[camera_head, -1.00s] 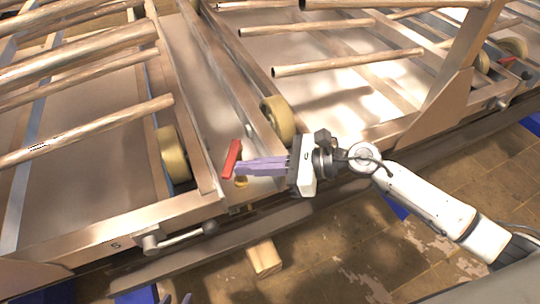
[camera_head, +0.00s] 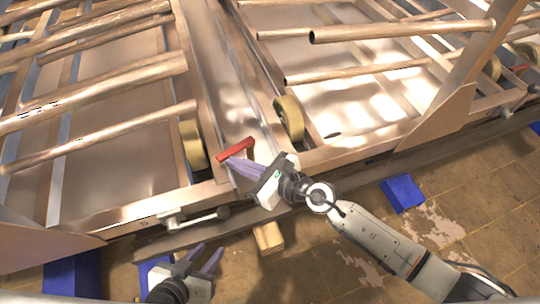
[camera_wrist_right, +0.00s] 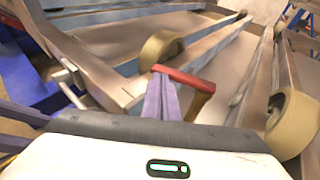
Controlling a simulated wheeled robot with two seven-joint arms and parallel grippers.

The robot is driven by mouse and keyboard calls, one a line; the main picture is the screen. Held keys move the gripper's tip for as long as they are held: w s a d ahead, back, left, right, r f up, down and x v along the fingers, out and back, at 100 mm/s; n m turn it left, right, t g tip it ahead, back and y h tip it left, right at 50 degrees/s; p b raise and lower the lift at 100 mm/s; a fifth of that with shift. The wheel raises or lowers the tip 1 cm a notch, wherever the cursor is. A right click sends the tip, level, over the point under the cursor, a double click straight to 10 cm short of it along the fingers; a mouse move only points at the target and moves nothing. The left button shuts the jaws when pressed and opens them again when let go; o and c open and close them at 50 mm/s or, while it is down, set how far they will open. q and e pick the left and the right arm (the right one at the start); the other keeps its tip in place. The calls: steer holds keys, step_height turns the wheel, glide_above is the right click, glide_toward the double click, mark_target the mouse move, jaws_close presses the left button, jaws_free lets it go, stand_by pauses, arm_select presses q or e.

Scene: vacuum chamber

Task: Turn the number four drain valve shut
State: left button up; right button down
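The drain valve's red handle (camera_head: 235,150) lies slanted in the corner between the metal beams, lower left end to upper right end. It also shows in the right wrist view (camera_wrist_right: 185,78), on a brownish stem (camera_wrist_right: 196,104). My right gripper (camera_head: 232,161) has its purple fingers together, tips against or right beside the handle. In the right wrist view the fingers (camera_wrist_right: 160,92) meet the handle near its left end, with no handle visible between them. No valve number is legible. My left gripper (camera_head: 204,258) is low in the head view, fingers apart and empty, away from the valve.
Tan wheels (camera_head: 290,118) and (camera_head: 193,145) flank the valve. Long metal tubes (camera_head: 355,72) cross above the panels. A metal bar handle (camera_head: 195,220) sits on the front beam. A wooden block (camera_head: 268,237) and blue blocks (camera_head: 402,193) are below. Open tiled floor lies lower right.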

steer(key=shift+w+a, duration=0.3)
steer(key=shift+a, duration=0.35)
steer(key=shift+w+a, duration=0.25)
steer(key=shift+a, duration=0.45)
